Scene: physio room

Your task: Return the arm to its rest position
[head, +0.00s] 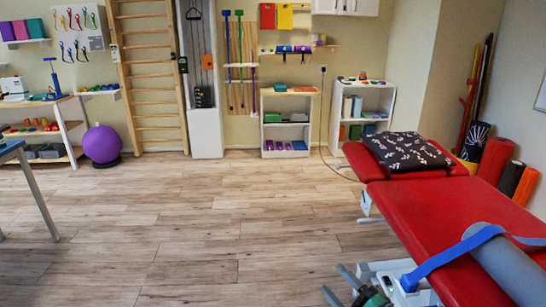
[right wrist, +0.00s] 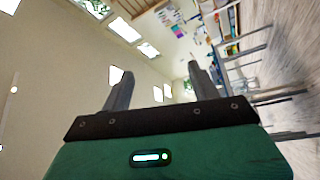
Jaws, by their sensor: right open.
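My right gripper (head: 333,279) shows at the bottom of the head view, in front of the red treatment table's left side. Its two grey fingers point up and left, and part of its green body shows behind them. In the right wrist view the fingers of this gripper (right wrist: 160,68) stand apart with nothing between them. The wrist view is tilted and shows wall, windows and floor beyond the fingers. My left gripper is not in view.
The red treatment table (head: 425,215) fills the right side, bearing a patterned pillow (head: 405,151) and a grey roller (head: 508,268) with a blue strap (head: 455,258) over it. Open wooden floor (head: 200,230) lies to the left. A purple ball (head: 101,144) and shelves stand far back.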

